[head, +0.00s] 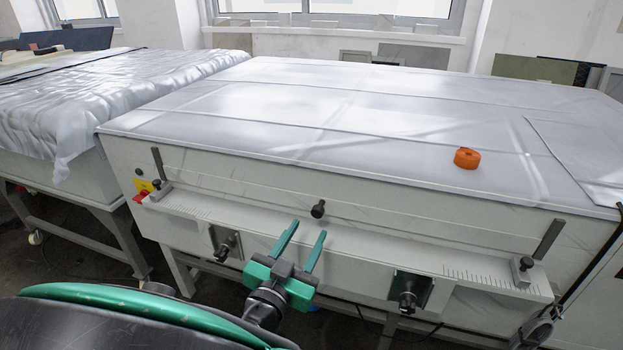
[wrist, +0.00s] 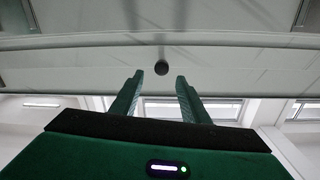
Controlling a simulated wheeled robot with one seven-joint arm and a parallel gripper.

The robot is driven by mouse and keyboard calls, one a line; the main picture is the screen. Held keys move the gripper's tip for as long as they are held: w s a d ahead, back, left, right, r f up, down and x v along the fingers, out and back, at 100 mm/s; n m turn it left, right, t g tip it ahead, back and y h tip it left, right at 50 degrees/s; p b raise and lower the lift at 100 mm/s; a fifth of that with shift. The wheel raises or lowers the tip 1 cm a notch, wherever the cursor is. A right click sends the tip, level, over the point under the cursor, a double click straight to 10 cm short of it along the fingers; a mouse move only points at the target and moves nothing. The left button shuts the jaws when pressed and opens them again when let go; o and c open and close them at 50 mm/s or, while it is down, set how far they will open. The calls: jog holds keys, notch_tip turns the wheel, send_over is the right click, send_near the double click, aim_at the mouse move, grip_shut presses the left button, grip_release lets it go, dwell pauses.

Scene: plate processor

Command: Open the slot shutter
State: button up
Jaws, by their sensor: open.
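The slot shutter (head: 255,197) is a long pale strip across the front of the white plate processor. A small black knob (head: 318,209) sticks out at its middle. The shutter lies flat against the front between two dark upright guides. My gripper (head: 305,240) has green fingers, is open and empty, and is in front of the machine, a little below and left of the knob in the head view. In the wrist view, the knob (wrist: 161,67) appears just beyond and between the fingertips (wrist: 159,76). I see no clear contact between fingers and knob.
A ledge with ruler marks (head: 470,275) runs below the shutter, with black clamps at its ends. Two dark brackets with knobs (head: 408,292) sit under it. An orange roll (head: 467,158) lies on the machine's top. A covered table (head: 90,95) stands at left.

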aim_at(316, 214)
jog(key=x, duration=0.9)
jog(key=shift+a, duration=0.2)
